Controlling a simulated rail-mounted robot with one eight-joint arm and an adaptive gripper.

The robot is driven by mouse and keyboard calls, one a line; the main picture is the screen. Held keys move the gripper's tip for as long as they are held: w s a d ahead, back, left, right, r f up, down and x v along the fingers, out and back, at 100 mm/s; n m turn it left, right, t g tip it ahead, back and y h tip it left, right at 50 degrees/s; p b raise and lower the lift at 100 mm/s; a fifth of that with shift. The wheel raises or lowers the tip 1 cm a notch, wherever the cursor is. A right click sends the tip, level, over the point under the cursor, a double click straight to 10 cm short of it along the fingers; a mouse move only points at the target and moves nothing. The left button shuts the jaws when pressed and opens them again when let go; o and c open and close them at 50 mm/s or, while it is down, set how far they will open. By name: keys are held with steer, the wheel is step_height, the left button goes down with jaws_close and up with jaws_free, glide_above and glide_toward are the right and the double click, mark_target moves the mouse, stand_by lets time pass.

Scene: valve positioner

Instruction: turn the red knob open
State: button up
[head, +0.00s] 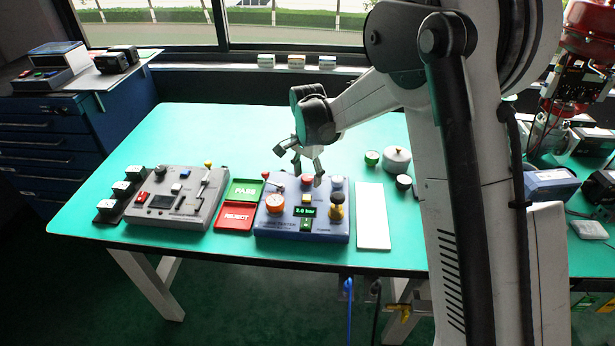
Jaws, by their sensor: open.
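The blue tester box (300,233) lies on the green table, with a display reading "2.0 bar". A round orange-red knob (275,204) sits on its left part, and a small red ball-topped lever (266,175) stands at its back left. I cannot tell the knob's turn position at this size. My gripper (299,180) points down over the back of the box, behind and right of the knob. Its fingers are spread apart, with nothing visible between them. I cannot tell whether a fingertip touches the box.
A grey control box (178,210) and green PASS (245,190) and red REJECT (234,217) trays lie left of the tester. A white plate (373,216) lies to its right, with a grey round pot (397,159) behind. The table's back left is clear.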

steer(key=shift+f, duration=0.25)
steer(key=c, duration=1.1)
